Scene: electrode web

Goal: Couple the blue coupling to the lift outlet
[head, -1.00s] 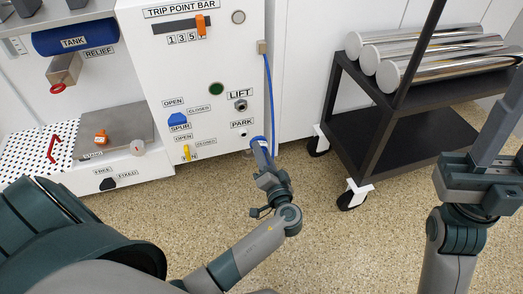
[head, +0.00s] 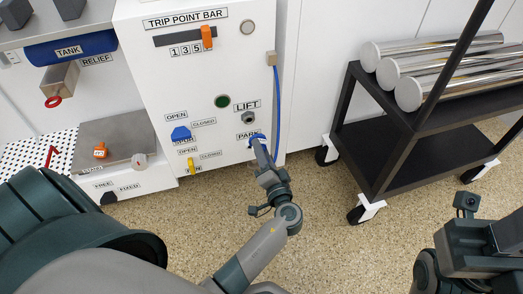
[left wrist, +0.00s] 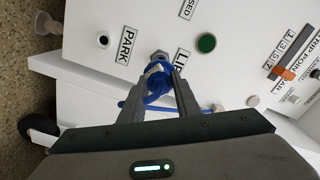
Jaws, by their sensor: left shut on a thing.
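My left gripper (head: 258,146) is shut on the blue coupling (head: 256,137), at the white panel's right side, over the PARK label. In the left wrist view the blue coupling (left wrist: 154,80) sits between the fingertips (left wrist: 157,84). The lift outlet (head: 248,119) is a grey fitting under the LIFT label. In the left wrist view the outlet (left wrist: 159,56) lies just beyond the coupling, nearly in line; I cannot tell whether they touch. My right gripper (head: 484,238) is at the lower right; its fingers do not show clearly.
A blue hose (head: 277,105) hangs from a tan block (head: 271,58) on the panel's right edge. The dark park port (left wrist: 103,40) shows in the left wrist view. A black cart (head: 400,135) with shiny rolls stands to the right. Speckled floor is clear below.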

